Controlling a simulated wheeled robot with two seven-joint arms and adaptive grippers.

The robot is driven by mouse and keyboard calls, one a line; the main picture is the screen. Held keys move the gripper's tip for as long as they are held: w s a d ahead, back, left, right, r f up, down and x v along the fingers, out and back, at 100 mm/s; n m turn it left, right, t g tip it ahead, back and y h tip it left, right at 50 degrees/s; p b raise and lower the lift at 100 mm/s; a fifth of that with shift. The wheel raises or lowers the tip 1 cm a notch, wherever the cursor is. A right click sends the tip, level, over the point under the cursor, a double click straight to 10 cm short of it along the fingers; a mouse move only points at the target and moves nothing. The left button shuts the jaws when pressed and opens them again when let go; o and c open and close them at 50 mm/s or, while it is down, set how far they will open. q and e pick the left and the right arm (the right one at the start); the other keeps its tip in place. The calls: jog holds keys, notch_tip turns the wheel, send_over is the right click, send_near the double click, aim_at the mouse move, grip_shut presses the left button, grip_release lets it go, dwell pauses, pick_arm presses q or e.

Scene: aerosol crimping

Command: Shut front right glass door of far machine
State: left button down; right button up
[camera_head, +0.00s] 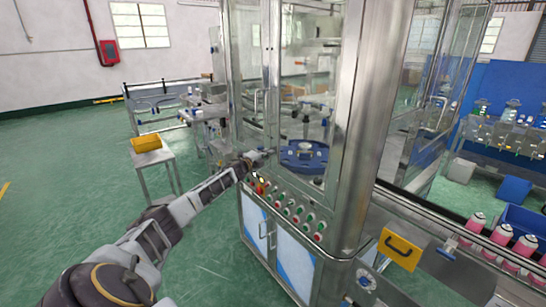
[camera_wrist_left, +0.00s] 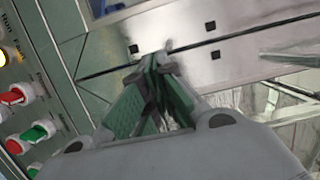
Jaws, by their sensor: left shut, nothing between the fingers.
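The steel-framed machine (camera_head: 362,120) with glass doors stands in front of me. A glass panel (camera_head: 244,60) with a small vertical handle (camera_head: 260,102) shows at its front left. Behind the front, a blue round turntable (camera_head: 290,150) is visible. The glass is so clear that I cannot tell how far the front right door stands open. My left gripper (camera_head: 266,155) is at the machine's front, just above the button panel. In the left wrist view its green-padded fingers (camera_wrist_left: 160,75) are shut and empty, close over a steel surface (camera_wrist_left: 215,45). My right gripper is out of view.
The panel of coloured buttons (camera_head: 288,212) lies below the gripper, above the cabinet doors (camera_head: 275,245). A small table with a yellow box (camera_head: 146,144) stands left. Pink cans (camera_head: 502,234) line a conveyor at right.

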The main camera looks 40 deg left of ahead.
pick_arm(q)
jog(key=shift+w+r, duration=0.15)
jog(key=shift+w, duration=0.1)
jog(key=shift+r, duration=0.2)
dwell(0.3)
jog(key=shift+f, duration=0.1)
